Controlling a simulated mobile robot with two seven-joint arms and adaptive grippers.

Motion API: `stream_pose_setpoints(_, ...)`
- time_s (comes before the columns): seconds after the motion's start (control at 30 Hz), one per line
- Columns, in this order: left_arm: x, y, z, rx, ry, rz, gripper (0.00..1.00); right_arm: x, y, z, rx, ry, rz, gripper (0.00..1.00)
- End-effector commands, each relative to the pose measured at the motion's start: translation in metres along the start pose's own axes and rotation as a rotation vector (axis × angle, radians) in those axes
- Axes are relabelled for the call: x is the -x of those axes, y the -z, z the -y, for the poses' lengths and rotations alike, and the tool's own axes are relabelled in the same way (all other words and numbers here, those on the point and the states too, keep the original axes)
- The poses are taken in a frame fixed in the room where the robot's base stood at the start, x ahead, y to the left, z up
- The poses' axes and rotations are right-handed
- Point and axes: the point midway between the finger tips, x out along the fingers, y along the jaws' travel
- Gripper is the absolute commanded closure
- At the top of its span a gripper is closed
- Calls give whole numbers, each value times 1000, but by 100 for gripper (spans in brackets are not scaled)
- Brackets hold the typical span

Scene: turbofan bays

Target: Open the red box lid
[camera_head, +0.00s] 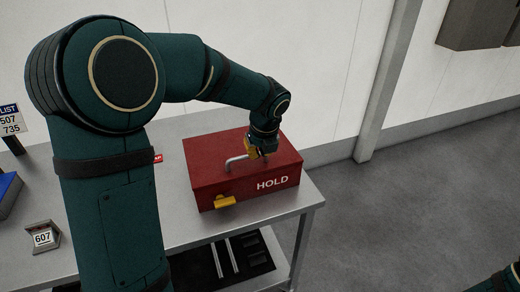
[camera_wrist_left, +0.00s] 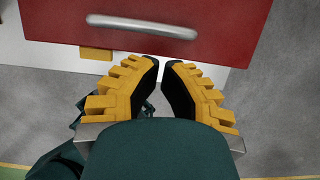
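The red box (camera_head: 215,182) marked HOLD stands on the grey bench in the head view, its lid down. A silver bar handle (camera_head: 236,161) is on its top, and a yellow latch (camera_head: 225,202) is on its front. My left gripper (camera_head: 259,153) is over the lid, close to the handle's right end and partly hidden by its own wrist. In the left wrist view, its yellow-backed fingers (camera_wrist_left: 161,63) have a narrow empty gap between their tips. The handle (camera_wrist_left: 142,25) lies beyond the tips, apart from them in the picture. My right gripper is out of view.
The grey bench (camera_head: 185,228) ends just right of the box. A 607 tag (camera_head: 43,237) and a blue object (camera_head: 8,190) are at the left. A lower shelf holds a black tray (camera_head: 254,256). A pale wall (camera_head: 315,65) is behind; open floor (camera_head: 430,190) is to the right.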

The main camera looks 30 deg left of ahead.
Motion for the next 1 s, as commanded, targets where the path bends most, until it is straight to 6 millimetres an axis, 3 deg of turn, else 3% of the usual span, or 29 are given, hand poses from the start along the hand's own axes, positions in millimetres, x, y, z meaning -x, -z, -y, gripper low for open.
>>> stream_pose_setpoints(0.2,-40,1,0,2,-2,-2,100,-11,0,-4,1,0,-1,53)
stream_pose_setpoints(0.4,-59,1,0,2,0,-1,100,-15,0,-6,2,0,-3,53)
stream_pose_setpoints(1.0,-60,-1,0,2,0,-9,100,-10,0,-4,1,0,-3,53)
